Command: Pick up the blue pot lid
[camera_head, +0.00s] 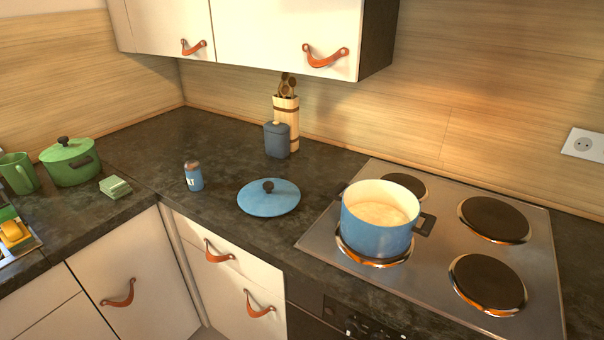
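The blue pot lid (268,199) lies flat on the dark countertop, left of the stove. It is round with a small dark knob (268,186) on top, and nothing covers it. A blue pot (376,236) with dark side handles and pale contents stands uncovered on the front left burner. Neither of my grippers shows in the head view.
A salt shaker (194,176) stands left of the lid. A dark canister (277,141) and a utensil holder (287,118) stand behind it. The stove (440,270) is to the right. Upper cabinets (285,35) overhang the back. A green pot (72,166) sits far left.

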